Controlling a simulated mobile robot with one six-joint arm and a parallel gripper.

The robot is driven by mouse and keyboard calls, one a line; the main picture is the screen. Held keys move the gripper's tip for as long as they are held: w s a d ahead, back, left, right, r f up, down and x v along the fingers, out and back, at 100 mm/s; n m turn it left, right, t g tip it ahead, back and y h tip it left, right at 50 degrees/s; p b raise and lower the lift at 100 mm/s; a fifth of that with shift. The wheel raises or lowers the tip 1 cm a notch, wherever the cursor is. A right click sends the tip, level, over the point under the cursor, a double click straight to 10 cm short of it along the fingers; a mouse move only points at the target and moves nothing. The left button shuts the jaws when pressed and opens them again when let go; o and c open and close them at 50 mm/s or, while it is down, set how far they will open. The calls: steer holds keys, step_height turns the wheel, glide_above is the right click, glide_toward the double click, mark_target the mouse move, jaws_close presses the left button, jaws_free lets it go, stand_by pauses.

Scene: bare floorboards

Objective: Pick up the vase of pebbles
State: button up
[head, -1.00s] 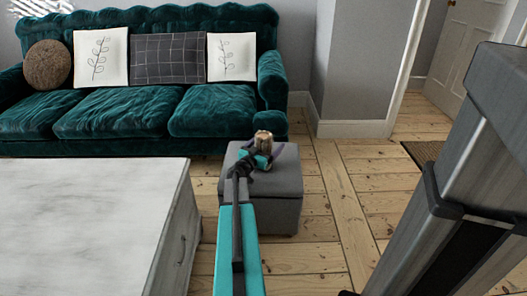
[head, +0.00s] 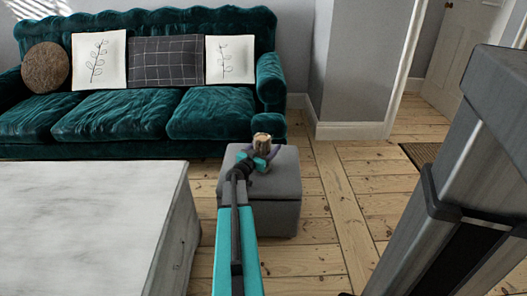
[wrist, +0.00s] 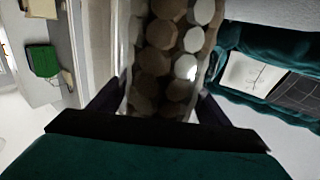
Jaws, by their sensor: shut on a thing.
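The vase of pebbles (head: 262,141) is a small light-brown vessel in the head view, held above the grey ottoman (head: 285,180). In the wrist view the vase (wrist: 172,60) fills the upper middle, and rounded brown and pale pebbles show in it. My gripper (head: 260,153) is shut on the vase, with one dark finger on each side of it in the wrist view (wrist: 168,108). My arm hides part of the vase's lower end in the head view. I cannot tell how far the vase is above the ottoman.
A white-topped table (head: 85,215) stands at the front left, close to my arm. A green velvet sofa (head: 125,115) with several cushions is behind. Bare floorboards (head: 345,215) are open to the right of the ottoman. A doorway is at the back right.

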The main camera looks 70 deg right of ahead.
steer(key=shift+r, duration=0.2)
step_height(320, 180, up, 28)
steer(key=p, duration=0.6)
steer(key=shift+p, duration=0.3)
